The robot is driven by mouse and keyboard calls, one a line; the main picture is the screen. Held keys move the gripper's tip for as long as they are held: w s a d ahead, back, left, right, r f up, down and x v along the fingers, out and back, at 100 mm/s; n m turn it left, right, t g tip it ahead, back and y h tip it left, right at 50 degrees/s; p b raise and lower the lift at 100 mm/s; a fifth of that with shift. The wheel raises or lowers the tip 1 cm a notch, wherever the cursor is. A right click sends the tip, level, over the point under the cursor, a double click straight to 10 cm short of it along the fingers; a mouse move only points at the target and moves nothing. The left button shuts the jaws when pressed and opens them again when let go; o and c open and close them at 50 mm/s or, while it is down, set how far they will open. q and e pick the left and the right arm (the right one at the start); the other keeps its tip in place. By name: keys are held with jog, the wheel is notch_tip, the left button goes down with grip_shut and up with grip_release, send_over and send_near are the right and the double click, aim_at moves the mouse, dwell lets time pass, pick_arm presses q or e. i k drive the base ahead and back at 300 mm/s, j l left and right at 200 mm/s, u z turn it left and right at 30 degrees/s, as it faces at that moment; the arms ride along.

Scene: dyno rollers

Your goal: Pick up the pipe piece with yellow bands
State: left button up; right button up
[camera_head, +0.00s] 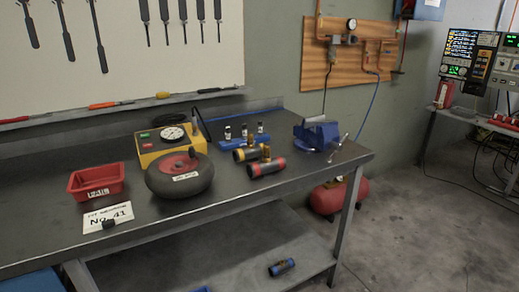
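The pipe piece with yellow bands (250,153) lies on the grey workbench (235,205), right of its middle. It is a dark short cylinder with a brass-coloured fitting on top. A similar pipe piece with red bands (267,168) lies just in front of it and slightly right, very close to it; I cannot tell whether they touch. A pipe piece with blue bands (282,267) lies on the lower shelf. Neither of my grippers shows in the head view.
A red bin (96,182) is at left. The bench front is mostly clear.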

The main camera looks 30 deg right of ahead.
aim_at(251, 155)
jog(key=i+l, duration=0.15)
jog(key=l, duration=0.25)
jog(key=i+l, duration=0.15)
jog(key=l, duration=0.25)
jog(key=i+l, duration=0.15)
jog(key=l, duration=0.25)
jog(key=i+l, duration=0.15)
jog(key=l, duration=0.2)
jog(key=i+l+z, duration=0.1)
jog(key=l, duration=0.3)
jog(key=i+l, duration=0.25)
jog(key=l, duration=0.15)
jog(key=i+l, duration=0.15)
jog(key=l, duration=0.25)
jog(key=i+l, duration=0.2)
jog(key=l, duration=0.15)
